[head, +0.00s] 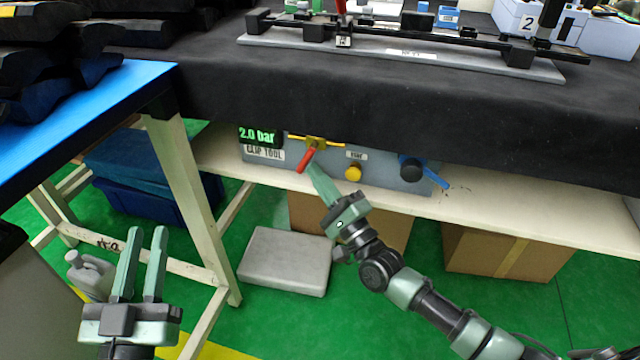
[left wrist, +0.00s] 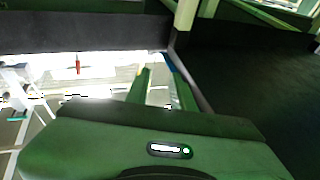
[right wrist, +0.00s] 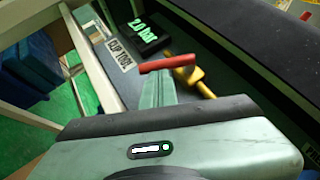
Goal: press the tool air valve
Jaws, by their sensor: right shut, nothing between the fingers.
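The clip tool air panel (head: 274,168) sits on the shelf under the black-covered table, with a display reading 2.0 bar (head: 259,136). Its valve has a red lever (head: 306,159) on a brass body (head: 315,142). In the head view the lever slants down to the left. In the right wrist view the red lever (right wrist: 167,64) lies just beyond my fingertips. My right gripper (head: 314,170) is shut and empty, its tips at or very near the lever; contact cannot be told. My left gripper (head: 146,236) is open and empty, low at the left, away from the panel.
A yellow knob (head: 353,173) and a blue-handled valve (head: 412,169) are right of the lever on the panel. The table edge overhangs the shelf (head: 480,204). A white table leg (head: 190,200) stands between my left gripper and the panel. Cardboard boxes (head: 505,252) stand below.

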